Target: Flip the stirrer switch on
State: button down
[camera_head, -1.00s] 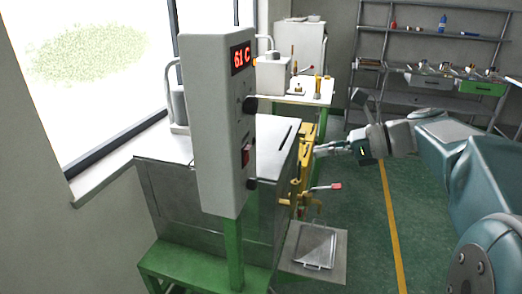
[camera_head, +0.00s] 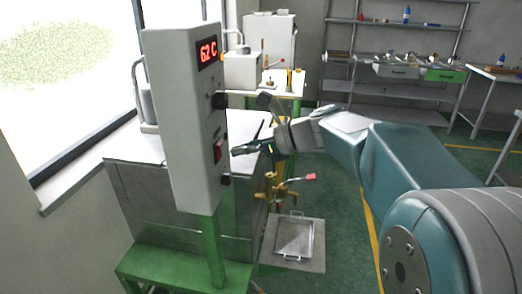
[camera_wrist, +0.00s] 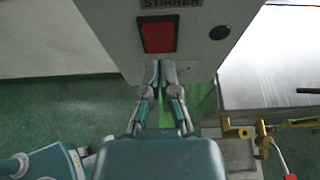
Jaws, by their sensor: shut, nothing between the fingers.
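The red stirrer switch (camera_head: 218,151) is on the front face of the grey control box (camera_head: 178,120). In the wrist view the red switch (camera_wrist: 158,34) sits in a black frame, under a label (camera_wrist: 170,3) reading STIRRER. My gripper (camera_head: 234,150) is shut and empty, just right of the switch in the head view. In the wrist view my gripper (camera_wrist: 163,68) has its fingertips together just below the switch. I cannot tell whether the tips touch the box. The switch position, on or off, is not clear.
The box display (camera_head: 208,50) reads about 62 C in red. A metal tank (camera_head: 150,190) stands behind the box. A yellow valve with a red-tipped lever (camera_head: 310,177) and a tray (camera_head: 295,238) are below my arm.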

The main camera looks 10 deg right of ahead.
aim_at(216, 142)
jog(key=shift+w+a+r, duration=0.2)
jog(key=shift+a, duration=0.2)
jog(key=shift+w+a+r, duration=0.15)
jog(key=shift+a, duration=0.25)
jog(key=shift+w+a+r+h, duration=0.1)
jog(key=shift+a+r+h, duration=0.25)
jog(key=shift+h, duration=0.25)
jog(key=shift+r, duration=0.1)
jog(key=shift+r, duration=0.65)
